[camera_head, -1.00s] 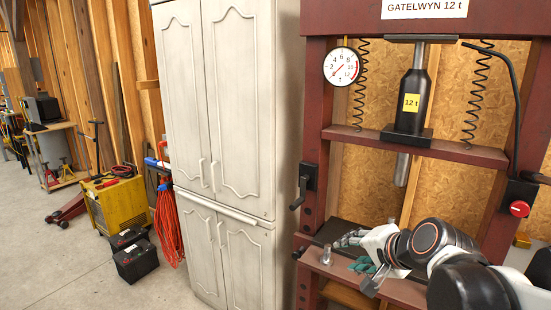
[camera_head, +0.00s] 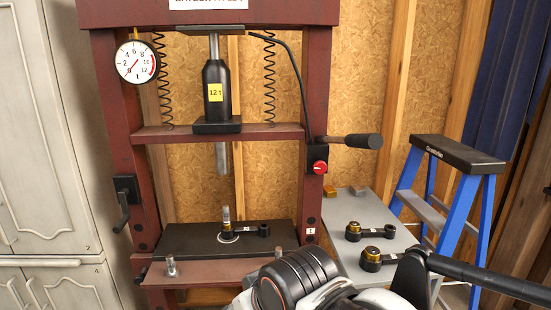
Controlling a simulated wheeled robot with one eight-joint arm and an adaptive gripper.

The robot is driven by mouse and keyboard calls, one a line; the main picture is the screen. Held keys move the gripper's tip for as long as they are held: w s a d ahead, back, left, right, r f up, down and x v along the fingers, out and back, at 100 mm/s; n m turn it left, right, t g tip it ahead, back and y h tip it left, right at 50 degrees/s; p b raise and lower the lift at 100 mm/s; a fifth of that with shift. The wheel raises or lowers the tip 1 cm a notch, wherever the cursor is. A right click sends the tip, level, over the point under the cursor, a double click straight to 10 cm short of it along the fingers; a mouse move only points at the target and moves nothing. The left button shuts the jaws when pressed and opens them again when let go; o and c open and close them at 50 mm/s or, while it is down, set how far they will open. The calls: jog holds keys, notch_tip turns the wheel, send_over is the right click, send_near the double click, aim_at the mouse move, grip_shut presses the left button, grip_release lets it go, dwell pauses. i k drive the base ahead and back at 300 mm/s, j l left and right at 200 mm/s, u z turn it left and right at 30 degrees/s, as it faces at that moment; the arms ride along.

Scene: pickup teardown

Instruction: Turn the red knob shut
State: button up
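The red knob (camera_head: 320,167) is small and round, on a black valve block (camera_head: 317,155) fixed to the right upright of the dark red press (camera_head: 318,100). A thin pale mark shows on its face. A black-gripped lever (camera_head: 350,141) sticks out to the right just above it. A black hose runs down to the block from the top of the press. My arm shows at the bottom middle, well below the knob and apart from it. My gripper's fingers cannot be made out.
A black ram (camera_head: 214,90) and a dial gauge (camera_head: 137,62) are on the press. A bolt and black-handled part (camera_head: 262,230) rest on its bed. A grey table (camera_head: 372,212) holds similar parts. A blue stepladder (camera_head: 475,220) stands right; a pale cabinet (camera_head: 40,150) stands left.

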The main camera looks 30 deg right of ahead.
aim_at(319, 167)
jog(key=z, duration=1.1)
